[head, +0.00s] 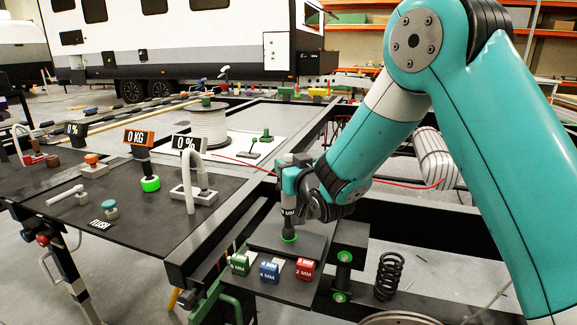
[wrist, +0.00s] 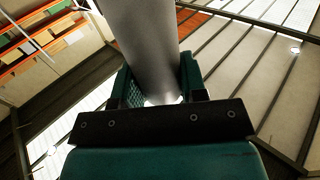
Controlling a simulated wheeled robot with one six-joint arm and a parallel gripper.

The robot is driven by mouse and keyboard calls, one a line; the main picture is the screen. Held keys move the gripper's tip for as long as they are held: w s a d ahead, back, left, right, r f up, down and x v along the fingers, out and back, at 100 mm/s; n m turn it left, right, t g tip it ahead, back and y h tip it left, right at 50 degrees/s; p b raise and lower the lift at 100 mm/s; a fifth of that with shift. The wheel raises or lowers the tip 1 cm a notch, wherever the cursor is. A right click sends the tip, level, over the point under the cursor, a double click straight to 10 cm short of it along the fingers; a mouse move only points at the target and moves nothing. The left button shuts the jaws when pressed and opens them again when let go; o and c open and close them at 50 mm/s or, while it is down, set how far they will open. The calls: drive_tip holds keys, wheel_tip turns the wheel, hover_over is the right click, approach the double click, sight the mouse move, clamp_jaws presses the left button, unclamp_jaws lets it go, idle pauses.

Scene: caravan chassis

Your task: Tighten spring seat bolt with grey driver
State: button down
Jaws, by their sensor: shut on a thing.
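My gripper (head: 287,187) points down over the frame and is shut on the grey driver (head: 288,221). The driver is upright, with a partly hidden MM label on it and a green ring at its lower end, at a dark raised block (head: 268,249). I cannot tell whether it rests there or hovers. In the wrist view the grey shaft of the driver (wrist: 146,45) stands between the two teal fingers (wrist: 160,88). A black bracket (head: 350,236), perhaps the spring seat, is right of the driver, with green-ringed fittings (head: 344,256) below. I cannot tell which is the bolt.
Green (head: 239,263), blue (head: 269,271) and red (head: 305,269) labelled blocks stand in front of the driver. A black coil spring (head: 389,275) stands at the right. A dark table (head: 120,235) with gauges and a pale hose fills the left. Black chassis rails surround the gripper.

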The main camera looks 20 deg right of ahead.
sight(289, 155)
drive_tip(key=shift+d+f, duration=0.1)
drive_tip(key=shift+f, duration=0.15)
drive_tip(key=shift+r+p, duration=1.5)
drive_tip(key=shift+r, duration=1.25)
drive_tip(key=shift+r, duration=0.1)
